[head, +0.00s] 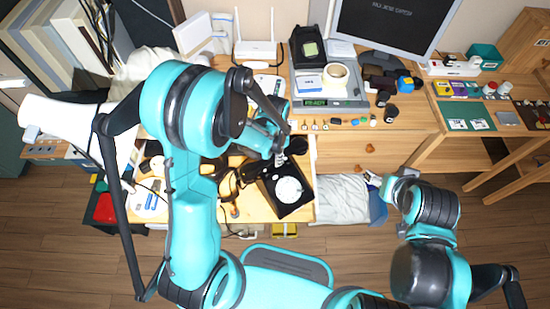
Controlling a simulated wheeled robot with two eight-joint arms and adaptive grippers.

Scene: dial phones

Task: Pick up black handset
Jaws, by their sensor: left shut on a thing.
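The handset is small in view and partly hidden by the gripper. My right gripper (371,179) is off to the right, beside a pale cloth bundle and apart from the phone. Its fingers are too small to read.
Black cords and dark items (228,182) lie left of the phone. A grey scale (338,102) holding a cup (336,75) stands behind, with a monitor (395,22) at the back. The pale cloth bundle (340,197) lies right of the phone.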

